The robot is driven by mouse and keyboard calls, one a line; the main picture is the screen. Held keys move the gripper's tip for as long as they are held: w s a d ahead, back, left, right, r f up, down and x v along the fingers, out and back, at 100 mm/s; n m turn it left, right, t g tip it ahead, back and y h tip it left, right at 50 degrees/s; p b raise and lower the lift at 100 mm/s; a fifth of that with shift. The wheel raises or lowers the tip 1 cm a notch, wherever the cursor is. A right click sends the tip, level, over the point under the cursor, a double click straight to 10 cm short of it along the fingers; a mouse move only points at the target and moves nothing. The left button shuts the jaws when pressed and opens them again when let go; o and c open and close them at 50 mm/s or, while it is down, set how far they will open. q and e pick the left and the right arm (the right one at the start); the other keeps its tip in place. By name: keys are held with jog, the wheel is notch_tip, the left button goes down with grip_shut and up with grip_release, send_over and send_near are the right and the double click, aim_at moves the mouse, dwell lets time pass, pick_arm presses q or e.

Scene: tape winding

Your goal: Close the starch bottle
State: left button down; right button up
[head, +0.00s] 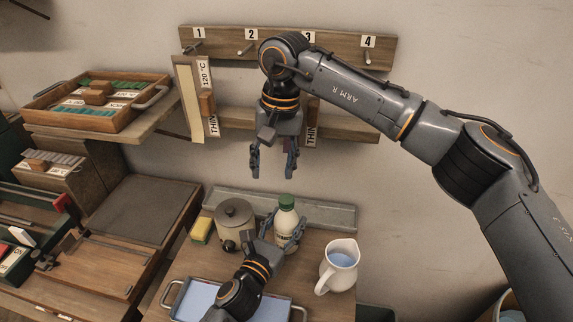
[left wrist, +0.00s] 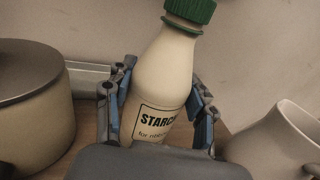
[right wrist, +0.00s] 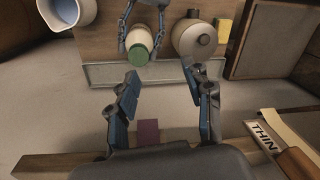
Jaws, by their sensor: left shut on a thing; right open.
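The starch bottle (head: 288,220) is cream white with a black-printed label and stands at the back of the wooden table. Its green cap (head: 287,201) sits on the neck; I cannot tell how tight it is. In the left wrist view the bottle (left wrist: 165,75) is between both fingers, and the cap (left wrist: 190,11) is cut by the top edge. My left gripper (head: 284,235) is shut on the bottle's body. My right gripper (head: 274,168) is open and empty, pointing down above the bottle. In the right wrist view the cap (right wrist: 138,54) is beyond its fingertips.
A lidded grey pot (head: 234,217) stands close left of the bottle, with a yellow sponge (head: 201,229) beyond it. A white jug (head: 338,268) of bluish liquid stands at right. A blue tray (head: 196,300) lies in front. A numbered peg rail (head: 290,46) is behind my right arm.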

aim_at(286, 199)
jog(key=shift+w+d+f+n+h, duration=0.15)
jog(key=shift+d+n+h, duration=0.15)
jog(key=shift+d, duration=0.4)
jog(key=shift+w+d+f+n+h, duration=0.1)
jog(key=shift+d+n+h, duration=0.15)
jog(key=shift+d, duration=0.4)
jog(key=shift+f, duration=4)
